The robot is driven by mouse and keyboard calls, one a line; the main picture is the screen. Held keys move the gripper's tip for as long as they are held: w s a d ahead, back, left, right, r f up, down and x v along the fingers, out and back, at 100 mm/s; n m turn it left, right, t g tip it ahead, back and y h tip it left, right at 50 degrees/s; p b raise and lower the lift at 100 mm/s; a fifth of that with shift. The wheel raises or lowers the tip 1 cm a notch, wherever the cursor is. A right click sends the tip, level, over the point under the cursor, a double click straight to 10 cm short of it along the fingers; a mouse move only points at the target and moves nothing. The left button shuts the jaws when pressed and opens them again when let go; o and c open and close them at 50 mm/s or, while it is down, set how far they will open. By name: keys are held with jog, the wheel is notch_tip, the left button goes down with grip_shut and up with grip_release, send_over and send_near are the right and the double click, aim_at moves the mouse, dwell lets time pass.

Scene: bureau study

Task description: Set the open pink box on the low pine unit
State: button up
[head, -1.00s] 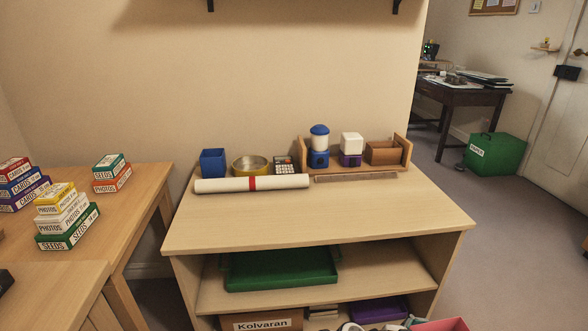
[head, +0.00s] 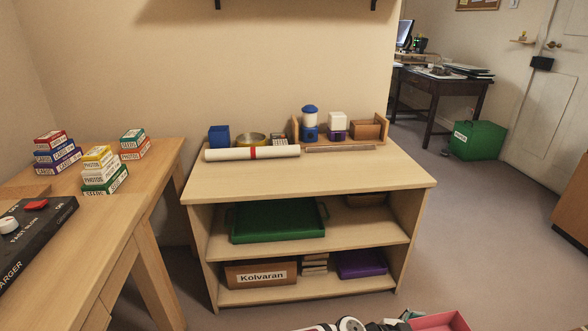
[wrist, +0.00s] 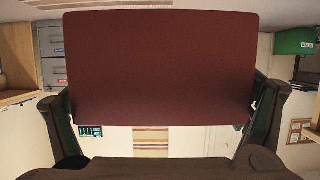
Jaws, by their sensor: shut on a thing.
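The open pink box (head: 442,322) shows at the bottom edge of the head view, partly cut off. In the wrist view the pink box (wrist: 160,65) fills the middle as a dark red panel. My gripper (wrist: 160,108) is shut on it, with a finger at each side. The low pine unit (head: 320,178) stands ahead in the head view. The box is in front of the unit, apart from it in the picture. The box's inside is mostly out of view.
On the unit's top, a blue cup (head: 219,137), a brass bowl (head: 251,141), a white roll (head: 225,154) and a wooden rack (head: 382,132) line the back. The front of the top is bare. A green tray (head: 278,221) sits on the shelf. A desk (head: 120,225) stands at left.

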jog(key=w+a+r+n+t+y, duration=0.4)
jog(key=w+a+r+n+t, duration=0.45)
jog(key=w+a, duration=0.3)
jog(key=w+a+r+n+t+y, duration=0.1)
jog(key=w+r+n+y, duration=0.1)
jog(key=r, duration=0.5)
jog(key=w+a+r+n+t+y+p, duration=0.1)
jog(key=w+a+r+n+y, duration=0.1)
jog(key=r, duration=0.6)
jog(key=w+a+r+n+t+y+p, duration=0.1)
jog(key=w+a+r+n+t+y, duration=0.1)
jog(key=r, duration=0.5)
jog(key=w+n+y, duration=0.1)
jog(key=n+y, duration=0.1)
jog(key=shift+w+r+y, duration=0.15)
jog(key=shift+w+y, duration=0.2)
jog(key=shift+y, duration=0.05)
jog(key=shift+s+d+h+p, duration=0.15)
jog(key=shift+h+p, duration=0.15)
jog(key=shift+p, duration=0.85)
